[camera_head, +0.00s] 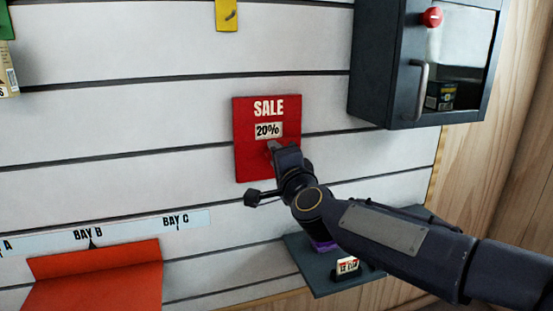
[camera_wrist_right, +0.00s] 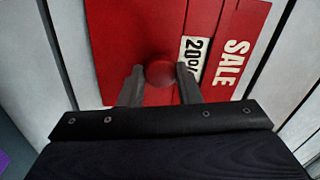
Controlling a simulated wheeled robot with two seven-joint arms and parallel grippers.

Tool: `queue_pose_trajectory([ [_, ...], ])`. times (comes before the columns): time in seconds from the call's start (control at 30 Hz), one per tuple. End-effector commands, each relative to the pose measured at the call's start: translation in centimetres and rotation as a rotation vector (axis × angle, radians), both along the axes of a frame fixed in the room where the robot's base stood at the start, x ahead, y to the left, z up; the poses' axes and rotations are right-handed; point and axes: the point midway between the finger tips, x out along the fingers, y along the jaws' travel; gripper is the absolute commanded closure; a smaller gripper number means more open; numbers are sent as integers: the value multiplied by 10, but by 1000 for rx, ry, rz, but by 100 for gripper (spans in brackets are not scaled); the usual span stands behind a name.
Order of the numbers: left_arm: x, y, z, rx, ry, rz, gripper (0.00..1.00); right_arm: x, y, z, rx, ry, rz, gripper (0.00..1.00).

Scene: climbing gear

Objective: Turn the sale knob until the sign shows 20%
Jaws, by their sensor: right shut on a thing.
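The red SALE sign (camera_head: 246,158) hangs on the white slatted wall in the middle of the head view. Its small white window (camera_head: 268,130) reads 20%, and the window also shows in the right wrist view (camera_wrist_right: 190,54). The round red sale knob (camera_wrist_right: 160,70) sits on the sign beside the window. My right gripper (camera_wrist_right: 161,80) is shut on the knob, with one grey finger on each side of it. In the head view my right gripper (camera_head: 274,147) covers the knob. My left gripper is in neither view.
A dark cabinet (camera_head: 383,62) with a glass door and a red round knob (camera_head: 432,17) hangs at the upper right. A dark shelf (camera_head: 315,276) lies below my right arm.

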Motion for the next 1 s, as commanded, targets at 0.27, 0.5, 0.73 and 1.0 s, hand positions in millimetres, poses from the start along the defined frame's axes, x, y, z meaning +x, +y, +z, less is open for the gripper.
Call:
queue_pose_trajectory([
  [0.27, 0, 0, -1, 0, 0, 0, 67, 0, 0, -1, 15, 7, 1, 92],
  [0.5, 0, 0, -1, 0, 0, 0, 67, 0, 0, -1, 14, 7, 1, 67],
  [0.73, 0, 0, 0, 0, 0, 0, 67, 0, 0, -1, 13, 5, 0, 48],
  [1.0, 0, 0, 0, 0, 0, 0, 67, -6, -2, 1, 14, 4, -1, 48],
])
